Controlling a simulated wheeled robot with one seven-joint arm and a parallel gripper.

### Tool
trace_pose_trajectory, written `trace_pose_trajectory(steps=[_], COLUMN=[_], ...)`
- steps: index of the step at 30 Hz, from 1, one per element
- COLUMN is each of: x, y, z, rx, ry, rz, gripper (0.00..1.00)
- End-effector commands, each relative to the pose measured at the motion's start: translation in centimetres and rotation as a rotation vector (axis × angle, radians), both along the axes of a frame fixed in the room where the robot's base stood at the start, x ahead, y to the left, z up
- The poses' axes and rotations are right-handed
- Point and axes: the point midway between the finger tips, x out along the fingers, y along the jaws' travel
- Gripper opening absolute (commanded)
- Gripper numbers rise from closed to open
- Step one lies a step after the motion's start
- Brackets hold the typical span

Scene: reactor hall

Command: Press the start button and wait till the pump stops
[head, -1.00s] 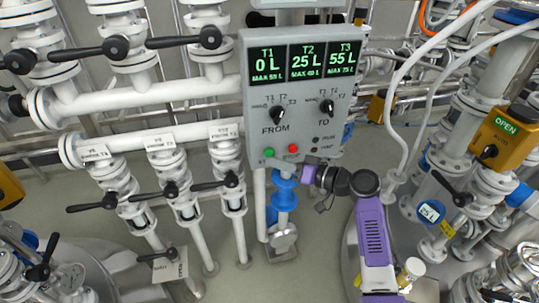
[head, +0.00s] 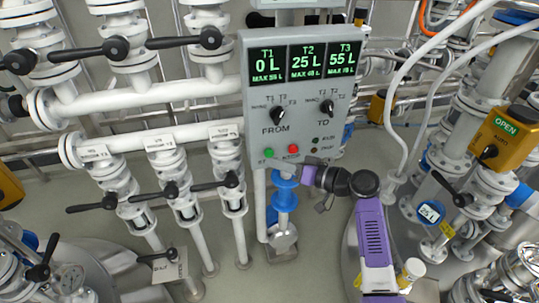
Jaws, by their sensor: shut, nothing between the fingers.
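The grey pump control panel (head: 252,118) hangs upright in the middle of the head view. Its display (head: 307,65) reads T1 0 L, T2 25 L and T3 55 L. The green start button (head: 267,153) and a red button (head: 294,149) sit along its lower edge. The FROM knob (head: 278,111) and TO knob (head: 326,106) are above them. Two small lamps (head: 315,140) are at the lower right; whether they are lit is hard to tell. My gripper (head: 305,175) is shut and empty, just below the panel's lower edge, right of the green button and apart from it.
A blue pipe fitting (head: 284,193) stands directly below the panel, close to my gripper. White pipes with black-handled valves (head: 165,160) fill the left. A yellow box marked OPEN (head: 505,135) and a white hose (head: 400,75) are at the right.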

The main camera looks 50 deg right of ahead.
Motion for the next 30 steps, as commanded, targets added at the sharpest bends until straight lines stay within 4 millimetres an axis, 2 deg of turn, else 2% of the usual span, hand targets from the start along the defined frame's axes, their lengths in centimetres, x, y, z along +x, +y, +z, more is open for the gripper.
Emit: trace_pose_trajectory(steps=[20,30], x=[0.01,0.7], y=[-0.01,-0.46], z=[0.0,-0.07], rx=[0.0,0.001], ry=[0.0,0.001], rz=[0.0,0.0], gripper=[0.0,0.0])
